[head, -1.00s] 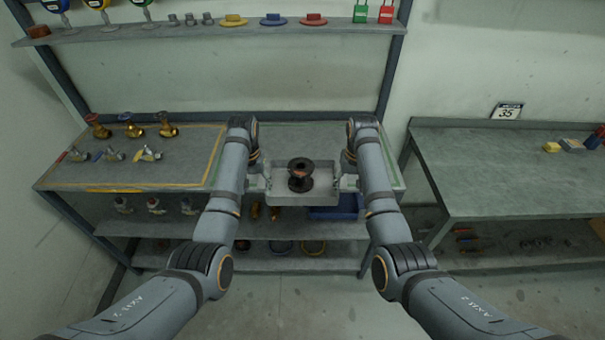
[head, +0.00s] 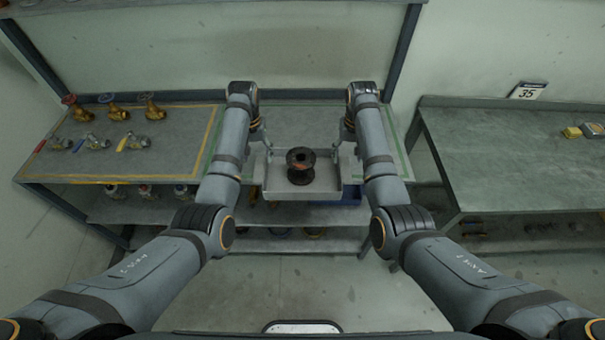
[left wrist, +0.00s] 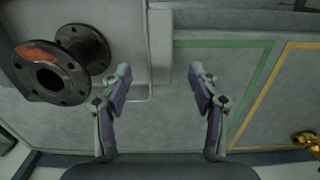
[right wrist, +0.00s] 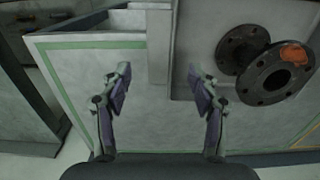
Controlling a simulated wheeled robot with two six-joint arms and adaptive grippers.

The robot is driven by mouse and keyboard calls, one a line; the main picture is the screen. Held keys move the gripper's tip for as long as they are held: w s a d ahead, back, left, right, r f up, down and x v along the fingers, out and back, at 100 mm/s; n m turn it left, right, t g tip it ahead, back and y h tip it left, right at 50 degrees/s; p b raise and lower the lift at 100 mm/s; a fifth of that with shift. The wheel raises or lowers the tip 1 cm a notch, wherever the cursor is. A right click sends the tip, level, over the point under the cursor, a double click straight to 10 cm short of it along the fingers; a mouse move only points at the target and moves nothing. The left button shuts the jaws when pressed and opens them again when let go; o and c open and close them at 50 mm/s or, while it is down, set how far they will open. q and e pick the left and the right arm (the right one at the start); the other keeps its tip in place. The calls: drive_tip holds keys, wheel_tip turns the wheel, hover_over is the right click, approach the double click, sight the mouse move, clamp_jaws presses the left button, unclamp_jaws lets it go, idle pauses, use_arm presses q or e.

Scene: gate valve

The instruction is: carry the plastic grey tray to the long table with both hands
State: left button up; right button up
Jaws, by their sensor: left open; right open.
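The grey tray (head: 328,188) sits at the front of the left workbench, with a dark flanged pipe piece (head: 300,167) standing in it. In the left wrist view, the tray's wall (left wrist: 160,45) lies ahead of and between the parted fingers (left wrist: 160,88). The right wrist view shows the same for the right fingers (right wrist: 160,88) and the tray wall (right wrist: 159,45). Neither gripper holds anything. Finger contact with the tray cannot be told.
The left workbench (head: 185,150) bears several valves at its left and has a lower shelf. Another grey table (head: 500,160) stands to the right, mostly clear, with small yellow and grey items (head: 572,132) at its far right. A floor gap separates them.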

sight(259, 169)
use_arm(q)
drive_tip(key=f, duration=0.5)
drive_tip(key=shift+s+f, duration=0.1)
drive_tip(key=shift+s, duration=0.2)
use_arm(e)
drive_tip(key=f, duration=0.5)
drive_tip(key=shift+s+f, duration=0.1)
drive_tip(key=shift+s, duration=0.2)
use_arm(q)
drive_tip(key=shift+f, duration=0.35)
use_arm(e)
drive_tip(key=shift+f, duration=0.35)
use_arm(q)
drive_tip(key=shift+w+f, duration=0.25)
drive_tip(key=shift+f, duration=0.15)
use_arm(e)
drive_tip(key=shift+w+f, duration=0.25)
drive_tip(key=shift+f, duration=0.15)
use_arm(q)
drive_tip(key=shift+s+r, duration=0.1)
drive_tip(key=shift+s, duration=0.05)
drive_tip(key=c, duration=0.3)
use_arm(e)
drive_tip(key=shift+s+r, duration=0.1)
drive_tip(key=shift+s, duration=0.05)
drive_tip(key=c, duration=0.3)
use_arm(q)
clamp_jaws()
use_arm(e)
clamp_jaws()
